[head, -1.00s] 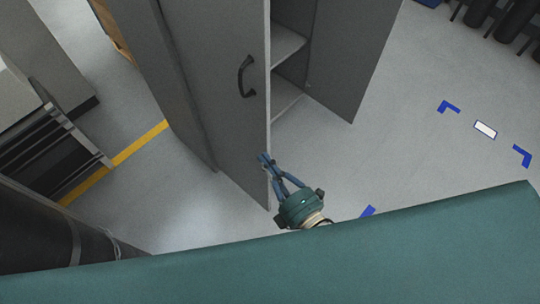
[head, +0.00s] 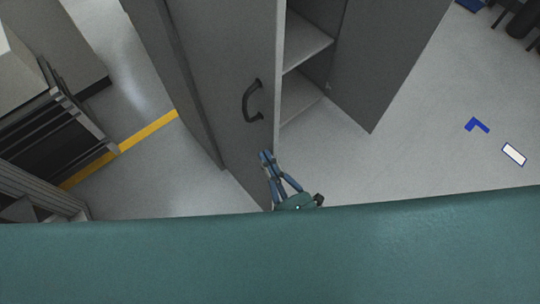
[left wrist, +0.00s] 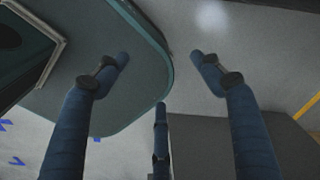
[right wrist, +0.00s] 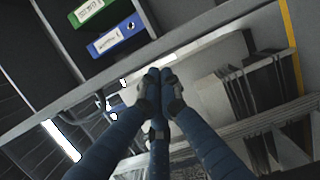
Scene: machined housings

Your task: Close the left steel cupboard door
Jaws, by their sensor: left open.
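The left steel cupboard door (head: 222,75) is grey with a black bar handle (head: 253,100) and stands open. Its free edge runs down the picture beside the open cupboard interior. My right gripper (head: 266,154) is below the handle at the door's free edge, overlapping the door face; I cannot tell if it touches. In the right wrist view the fingers of this gripper (right wrist: 159,78) meet at the tips, with nothing visible between them. My left gripper (left wrist: 160,57) has its fingers spread and empty; the head view does not show it.
Shelves (head: 303,45) show inside the cupboard, and another grey panel (head: 385,60) stands to their right. A grey unit with dark slats (head: 60,130) stands at left by a yellow floor line (head: 148,132).

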